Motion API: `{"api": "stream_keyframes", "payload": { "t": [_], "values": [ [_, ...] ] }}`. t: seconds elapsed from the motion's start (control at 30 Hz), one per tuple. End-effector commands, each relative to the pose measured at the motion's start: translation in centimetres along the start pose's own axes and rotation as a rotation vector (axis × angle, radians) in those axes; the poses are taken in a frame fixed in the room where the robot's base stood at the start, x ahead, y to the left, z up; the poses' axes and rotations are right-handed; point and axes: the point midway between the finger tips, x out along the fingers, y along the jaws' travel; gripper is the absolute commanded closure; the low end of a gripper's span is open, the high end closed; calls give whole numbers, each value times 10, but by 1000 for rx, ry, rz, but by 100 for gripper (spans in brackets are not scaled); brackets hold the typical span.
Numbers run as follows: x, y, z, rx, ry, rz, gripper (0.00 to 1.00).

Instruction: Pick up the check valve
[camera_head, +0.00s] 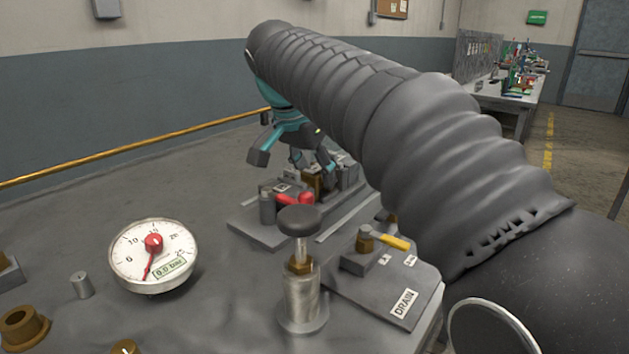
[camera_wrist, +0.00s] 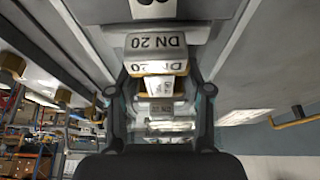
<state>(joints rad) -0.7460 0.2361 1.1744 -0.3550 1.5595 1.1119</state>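My gripper (camera_head: 294,158) hangs over a grey fixture on the bench, partly hidden behind my arm. Its fingers are spread apart, with no held object visible. Below it are grey blocks and a brass-coloured part (camera_head: 313,182). In the wrist view my gripper (camera_wrist: 158,72) has one finger on each side of a grey block marked DN 20 (camera_wrist: 156,44). Further labelled surfaces lie in line between the fingers; whether the fingers touch the block is unclear. I cannot tell for certain which piece is the check valve.
A round pressure gauge (camera_head: 153,256), a black-knobbed valve (camera_head: 300,270) and a plate labelled DRAIN (camera_head: 404,303) stand nearer on the bench. Red handles (camera_head: 294,200) sit close to the fixture. A yellow pipe (camera_head: 130,152) runs along the wall behind.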

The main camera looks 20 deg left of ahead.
Motion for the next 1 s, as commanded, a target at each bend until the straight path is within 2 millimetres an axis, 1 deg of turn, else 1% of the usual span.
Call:
{"api": "stream_keyframes", "payload": {
  "t": [0.03, 0.13, 0.17, 0.47, 0.57, 0.8, 1.0],
  "values": [
    [0, 0, 0, 0, 0, 0, 73],
    [0, 0, 0, 0, 0, 0, 98],
    [0, 0, 0, 0, 0, 0, 100],
    [-4, 0, 0, 0, 1, -2, 100],
    [-12, 0, 0, 0, 1, -2, 100],
    [-39, -1, -12, 1, 2, -3, 100],
    [-58, -1, -20, 1, 1, -2, 100]
  ]
}}
